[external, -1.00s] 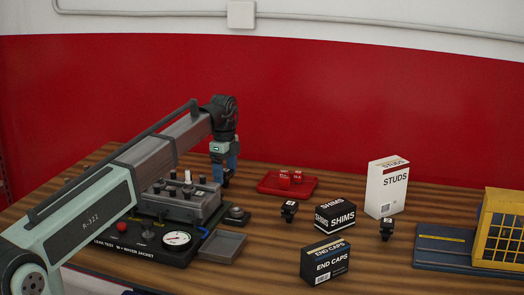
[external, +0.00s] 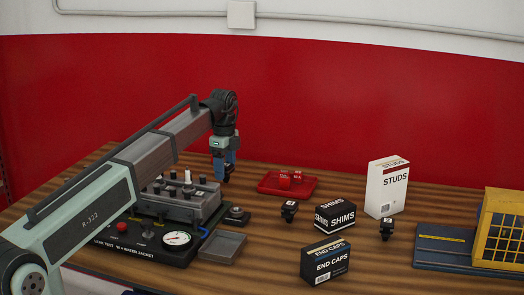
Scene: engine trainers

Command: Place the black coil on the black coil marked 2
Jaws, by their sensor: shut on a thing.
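My gripper (external: 225,174) has blue fingers and is above the table, just behind the right end of the grey engine block (external: 185,205). It is shut on a small dark thing at its fingertips, which looks like a black coil; its shape is mostly hidden at this size. One black coil (external: 289,210) with a pale label on top stands on the table in front of the red tray. Another black coil (external: 387,229) with a pale label stands in front of the white box. Their label marks are too small to read.
The leak-test base (external: 150,247) carries the block, a gauge and knobs. A grey tray (external: 222,247) and a small dark dish (external: 237,215) lie beside it. The red tray (external: 272,189) holds red parts. SHIMS (external: 335,217), END CAPS (external: 325,261) and STUDS (external: 387,187) boxes stand rightward.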

